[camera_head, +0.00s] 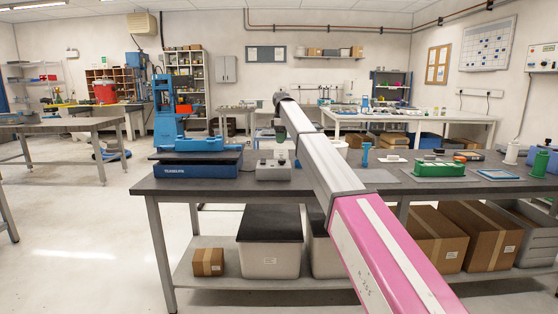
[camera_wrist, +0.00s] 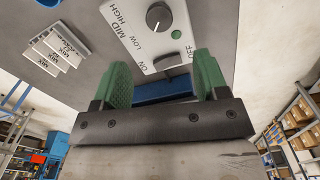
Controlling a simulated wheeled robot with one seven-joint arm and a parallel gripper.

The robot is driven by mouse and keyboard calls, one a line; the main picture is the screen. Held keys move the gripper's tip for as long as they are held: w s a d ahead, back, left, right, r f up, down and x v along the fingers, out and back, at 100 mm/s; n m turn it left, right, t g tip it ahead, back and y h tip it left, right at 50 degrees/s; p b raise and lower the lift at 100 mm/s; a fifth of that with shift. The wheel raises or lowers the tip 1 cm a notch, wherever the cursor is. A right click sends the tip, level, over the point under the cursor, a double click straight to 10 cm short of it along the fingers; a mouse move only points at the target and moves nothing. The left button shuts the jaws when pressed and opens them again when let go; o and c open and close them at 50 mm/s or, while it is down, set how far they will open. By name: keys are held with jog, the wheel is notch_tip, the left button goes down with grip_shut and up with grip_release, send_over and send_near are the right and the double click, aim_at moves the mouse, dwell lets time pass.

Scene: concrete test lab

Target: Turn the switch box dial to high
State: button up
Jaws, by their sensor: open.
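The switch box (camera_head: 273,171) is a small pale grey box on the dark workbench, right of the blue machine. In the wrist view its face (camera_wrist: 199,20) fills the top centre. The round dark dial (camera_wrist: 158,16) is near the top edge, with a white mark towards its lower side. LOW, MID and HIGH are printed left of it; I cannot tell which one the mark meets. A rocker switch labelled ON and OFF (camera_wrist: 172,61) is below. My gripper (camera_wrist: 162,72) is open and empty, green fingers apart, above the box in the head view (camera_head: 281,134). Nothing touches the dial.
A blue machine (camera_head: 198,168) stands left of the box on the bench (camera_head: 340,184). A green device (camera_head: 438,168) and small tools lie to the right. White labelled cards (camera_wrist: 60,47) show left in the wrist view. Boxes and bins stand on the shelf below.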

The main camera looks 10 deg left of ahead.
aim_at(282, 160)
notch_tip(282, 160, down, 10)
jog(key=shift+d+f, duration=0.1)
jog(key=shift+f, duration=0.1)
dwell(0.3)
jog(key=c, duration=0.9)
